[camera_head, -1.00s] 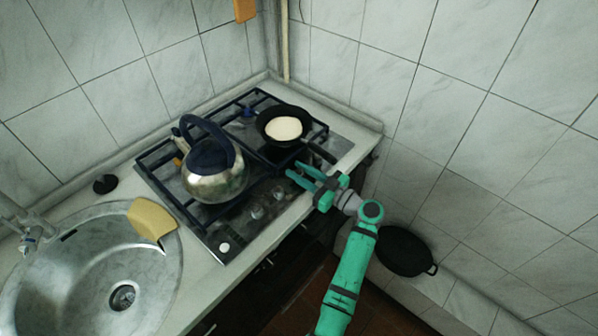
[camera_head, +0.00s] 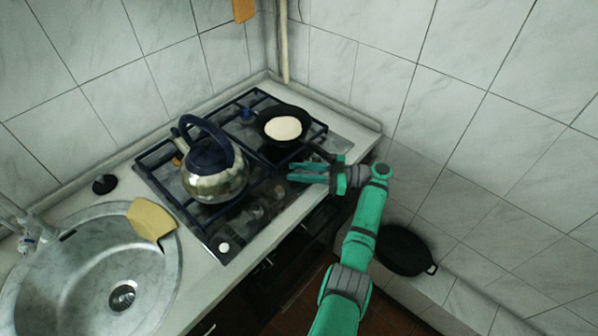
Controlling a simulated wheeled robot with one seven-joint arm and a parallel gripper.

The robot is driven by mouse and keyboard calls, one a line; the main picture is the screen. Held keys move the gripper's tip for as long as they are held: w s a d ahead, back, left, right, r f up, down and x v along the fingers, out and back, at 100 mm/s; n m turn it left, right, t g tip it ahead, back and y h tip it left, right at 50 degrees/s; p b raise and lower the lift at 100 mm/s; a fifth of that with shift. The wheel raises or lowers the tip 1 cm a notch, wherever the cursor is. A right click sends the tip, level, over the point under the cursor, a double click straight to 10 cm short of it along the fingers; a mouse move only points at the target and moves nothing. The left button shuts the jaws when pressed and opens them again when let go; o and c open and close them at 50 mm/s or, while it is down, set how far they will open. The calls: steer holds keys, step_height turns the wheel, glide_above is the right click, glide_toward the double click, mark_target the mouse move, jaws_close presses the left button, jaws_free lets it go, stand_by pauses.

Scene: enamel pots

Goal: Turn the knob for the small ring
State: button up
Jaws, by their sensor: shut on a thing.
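The gas hob (camera_head: 232,234) has a row of knobs along its front edge. A pale knob (camera_head: 223,247) shows at the near left end, and darker knobs (camera_head: 278,192) stand further along. My gripper (camera_head: 292,172) is at the far right end of this row, its fingers pointing left, low over the panel. It is shut on a knob there, which the fingers mostly hide. I cannot make out the knob's angle or any marking that ties it to a ring.
A steel kettle (camera_head: 214,180) stands on the left grates. A sink (camera_head: 70,285) with a yellow cloth (camera_head: 150,220) is at left. Another pan (camera_head: 403,250) hangs low at right.

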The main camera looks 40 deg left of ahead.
stand_by(0.5)
steer(key=o, duration=0.8)
steer(key=shift+d, duration=0.1)
steer(key=v, duration=0.9)
steer(key=shift+w, duration=0.25)
steer(key=shift+w+d, duration=0.25)
steer(key=shift+d, duration=0.35)
